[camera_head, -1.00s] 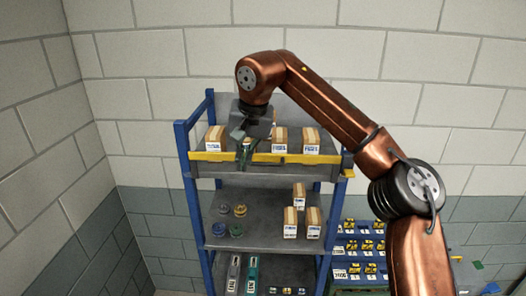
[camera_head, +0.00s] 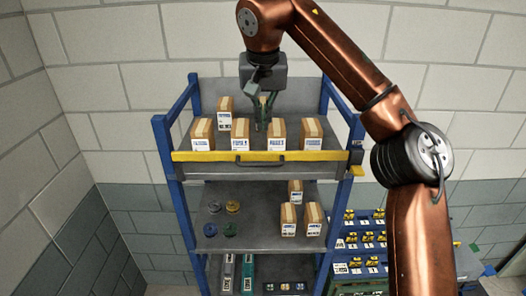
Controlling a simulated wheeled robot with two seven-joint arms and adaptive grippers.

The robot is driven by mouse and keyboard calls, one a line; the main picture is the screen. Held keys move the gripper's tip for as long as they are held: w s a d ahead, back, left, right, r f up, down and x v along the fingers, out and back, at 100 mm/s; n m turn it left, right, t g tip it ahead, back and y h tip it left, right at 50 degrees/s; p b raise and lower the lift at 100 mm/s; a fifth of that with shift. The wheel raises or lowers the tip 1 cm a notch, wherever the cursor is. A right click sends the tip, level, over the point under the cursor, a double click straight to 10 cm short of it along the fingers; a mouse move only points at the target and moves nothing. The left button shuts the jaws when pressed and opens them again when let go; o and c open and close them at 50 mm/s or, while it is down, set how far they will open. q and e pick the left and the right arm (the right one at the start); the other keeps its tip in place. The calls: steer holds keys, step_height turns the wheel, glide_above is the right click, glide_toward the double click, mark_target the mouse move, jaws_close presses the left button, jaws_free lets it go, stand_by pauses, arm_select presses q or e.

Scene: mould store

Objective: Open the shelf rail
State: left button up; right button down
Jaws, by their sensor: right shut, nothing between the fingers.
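The yellow shelf rail (camera_head: 210,157) runs across the front of the top shelf of a blue rack, from the left post to the right post. A dark handle (camera_head: 260,161) sits at its middle. My right gripper (camera_head: 262,122) is shut and empty. It hangs above the top shelf, pointing down, in line with the gap between two cartons. It is apart from the rail and handle in the picture. I cannot tell whether its fingertips touch the cartons. My left gripper is not in view.
Several cartons (camera_head: 202,134) stand on the top shelf behind the rail. The middle shelf (camera_head: 257,212) holds round parts and cartons. A blue rack with yellow-labelled bins (camera_head: 364,240) stands at the lower right. My right arm fills the right side.

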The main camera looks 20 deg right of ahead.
glide_above(263, 159)
steer(key=w, duration=0.1)
step_height(263, 159, down, 5)
steer(key=shift+f+p, duration=0.2)
steer(key=shift+p, duration=0.1)
steer(key=s+f, duration=0.2)
steer(key=shift+s+a+f+p, duration=0.15)
steer(key=shift+s+a+p, duration=0.05)
steer(key=shift+s+p, duration=0.1)
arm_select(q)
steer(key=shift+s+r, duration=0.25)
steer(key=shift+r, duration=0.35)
arm_select(e)
steer(key=shift+s+a+f, duration=0.15)
steer(key=shift+s+f, duration=0.15)
steer(key=shift+s, duration=0.05)
